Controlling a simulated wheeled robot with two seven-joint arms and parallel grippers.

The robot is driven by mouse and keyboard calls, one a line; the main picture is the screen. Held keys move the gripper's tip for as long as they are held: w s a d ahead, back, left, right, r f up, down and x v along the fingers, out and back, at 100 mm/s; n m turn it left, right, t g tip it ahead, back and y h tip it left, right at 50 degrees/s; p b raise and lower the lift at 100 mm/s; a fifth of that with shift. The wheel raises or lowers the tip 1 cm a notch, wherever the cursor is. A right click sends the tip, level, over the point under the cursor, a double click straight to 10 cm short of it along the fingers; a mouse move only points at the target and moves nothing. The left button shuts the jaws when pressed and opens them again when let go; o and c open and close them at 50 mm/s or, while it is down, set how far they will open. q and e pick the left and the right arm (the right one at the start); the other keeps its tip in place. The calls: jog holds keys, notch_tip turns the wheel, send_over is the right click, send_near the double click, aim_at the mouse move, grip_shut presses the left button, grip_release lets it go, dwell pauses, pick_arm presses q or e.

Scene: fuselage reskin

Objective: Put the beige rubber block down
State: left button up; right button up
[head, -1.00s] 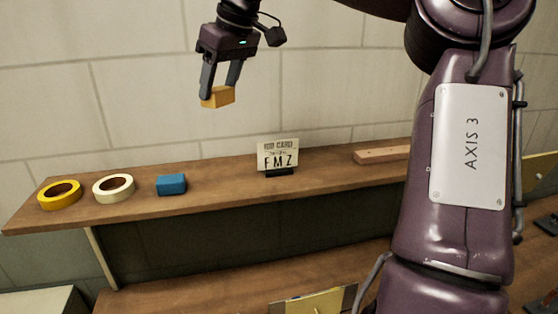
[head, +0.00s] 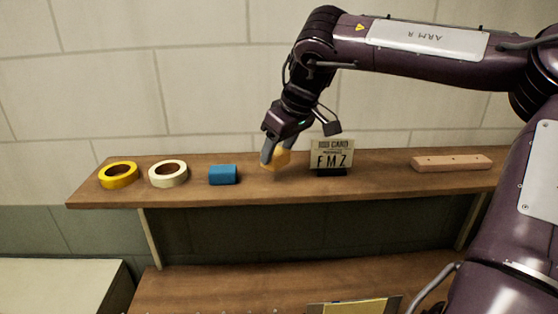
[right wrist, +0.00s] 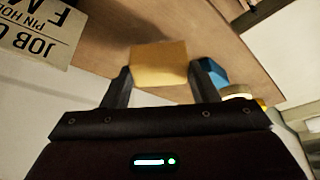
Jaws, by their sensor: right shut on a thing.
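The beige rubber block (head: 282,158) is between the fingers of my right gripper (head: 273,156), just above the wooden shelf (head: 200,198), between the blue block and the job card. In the right wrist view the block (right wrist: 159,64) fills the space between the two fingers (right wrist: 160,86), with the shelf board (right wrist: 215,32) behind it. The gripper is shut on it. I cannot tell for sure whether the block touches the shelf. My left gripper is not in view.
On the shelf stand a yellow tape roll (head: 118,175), a cream tape roll (head: 168,174), a blue block (head: 223,174), a job card (head: 331,157) in a dark stand, and a pinkish bar with holes (head: 451,163). Free board lies between the card and the bar.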

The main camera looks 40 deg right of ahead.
aim_at(283, 155)
jog(key=f, duration=0.1)
jog(key=f+p, duration=0.1)
jog(key=f, duration=0.1)
jog(key=shift+s+a+f, duration=0.15)
jog(key=shift+a+f, duration=0.05)
jog(key=shift+d+f, duration=0.2)
jog(key=shift+f, duration=0.1)
jog(key=o, duration=1)
jog(key=shift+a, duration=0.1)
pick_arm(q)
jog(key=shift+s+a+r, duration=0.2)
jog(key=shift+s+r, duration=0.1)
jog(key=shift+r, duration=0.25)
pick_arm(e)
jog(key=shift+o, duration=1.3)
jog(key=shift+r, duration=0.15)
jog(key=shift+s+r, duration=0.1)
jog(key=shift+r, duration=0.2)
pick_arm(q)
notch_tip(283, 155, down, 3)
jog(key=b, duration=0.3)
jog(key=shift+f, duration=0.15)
pick_arm(e)
jog(key=v, duration=1.1)
